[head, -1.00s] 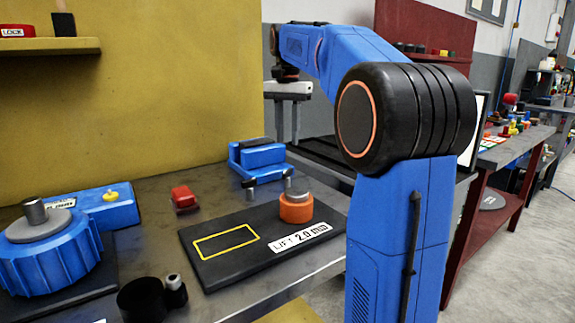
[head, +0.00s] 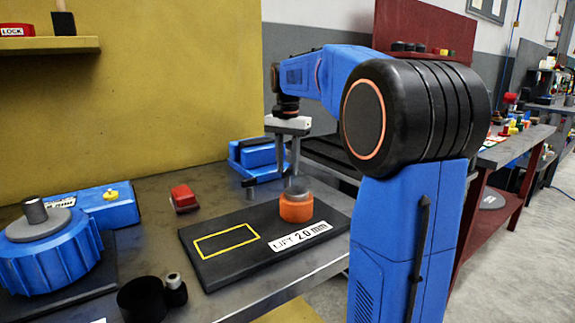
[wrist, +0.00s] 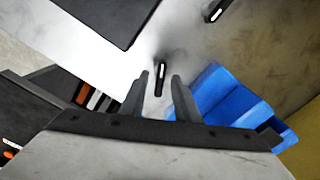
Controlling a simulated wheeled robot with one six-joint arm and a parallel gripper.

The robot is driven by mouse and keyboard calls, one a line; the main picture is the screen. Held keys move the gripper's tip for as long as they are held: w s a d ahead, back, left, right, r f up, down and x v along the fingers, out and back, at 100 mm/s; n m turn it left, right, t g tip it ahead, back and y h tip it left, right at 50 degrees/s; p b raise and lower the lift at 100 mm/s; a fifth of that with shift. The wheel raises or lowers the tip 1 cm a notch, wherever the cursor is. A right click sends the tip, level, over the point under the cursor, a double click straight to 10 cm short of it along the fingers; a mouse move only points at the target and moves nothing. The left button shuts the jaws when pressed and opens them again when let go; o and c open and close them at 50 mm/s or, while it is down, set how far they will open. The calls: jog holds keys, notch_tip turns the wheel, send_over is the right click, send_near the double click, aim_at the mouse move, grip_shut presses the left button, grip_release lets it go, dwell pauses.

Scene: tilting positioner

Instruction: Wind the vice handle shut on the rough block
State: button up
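The blue vice (head: 262,160) stands at the back of the bench; it also shows in the wrist view (wrist: 225,98). A dark upright post with a light top (wrist: 161,78), probably the handle grip, shows between the tips of my gripper (wrist: 160,76). A second similar post (wrist: 216,12) stands farther off, and shows in the head view (head: 249,182) in front of the vice. My gripper (head: 288,172) points down with its fingers apart, open and empty, at the vice's right front. I cannot make out the rough block or tell whether the fingers touch the post.
A black board (head: 205,262) with a yellow outline and an orange, grey-topped cylinder (head: 296,208) lies in front of the vice, close to my gripper. A red item (head: 184,198) is left of it. A blue rotary fixture (head: 50,265) fills the left.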

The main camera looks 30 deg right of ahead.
aim_at(288, 169)
grip_shut()
jog(key=shift+m, duration=0.3)
grip_release()
jog(key=shift+r, duration=0.15)
notch_tip(288, 169, up, 17)
dwell(0.4)
